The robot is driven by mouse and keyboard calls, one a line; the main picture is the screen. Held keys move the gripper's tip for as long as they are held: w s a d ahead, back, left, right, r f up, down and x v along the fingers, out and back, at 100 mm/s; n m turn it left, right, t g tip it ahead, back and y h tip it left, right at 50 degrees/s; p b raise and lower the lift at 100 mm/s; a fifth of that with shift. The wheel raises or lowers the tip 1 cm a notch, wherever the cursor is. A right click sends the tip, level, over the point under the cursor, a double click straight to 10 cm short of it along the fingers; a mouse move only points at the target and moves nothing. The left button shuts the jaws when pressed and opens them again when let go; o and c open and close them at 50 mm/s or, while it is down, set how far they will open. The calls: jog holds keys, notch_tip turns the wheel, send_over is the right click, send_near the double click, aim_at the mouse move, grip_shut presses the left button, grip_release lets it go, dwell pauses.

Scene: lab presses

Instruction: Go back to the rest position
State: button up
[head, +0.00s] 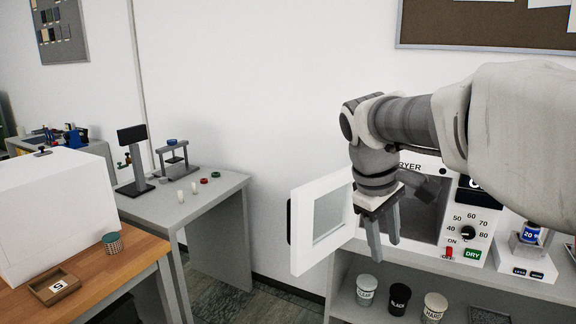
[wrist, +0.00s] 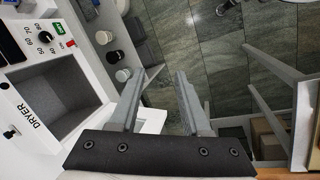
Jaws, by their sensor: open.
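My gripper (head: 383,232) is open and empty in the head view, pointing down in front of the dryer (head: 484,219). The dryer's dark cavity also shows in the wrist view (wrist: 62,98), to the left of the fingers.
Several cups, such as the black one (head: 399,298), stand on the shelf under the dryer. A small device (head: 531,250) stands right of it. A grey table (head: 190,205) with a press (head: 174,160) is at the left, and a wooden bench (head: 130,251) nearer. Floor between is clear.

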jog(key=s+a+f+m+t+y, duration=0.1)
jog(key=s+m, duration=0.1)
jog(key=s, duration=0.3)
jog(key=s+a+f+m+t+y, duration=0.1)
jog(key=s+m, duration=0.1)
jog(key=s, duration=0.4)
jog(key=s+f+m+t+y+p, duration=0.1)
jog(key=s+f+m+t, duration=0.1)
jog(key=s, duration=0.4)
jog(key=shift+a+m, duration=0.4)
jog(key=shift+m, duration=0.1)
jog(key=shift+s+d, duration=0.1)
jog(key=shift+d, duration=0.05)
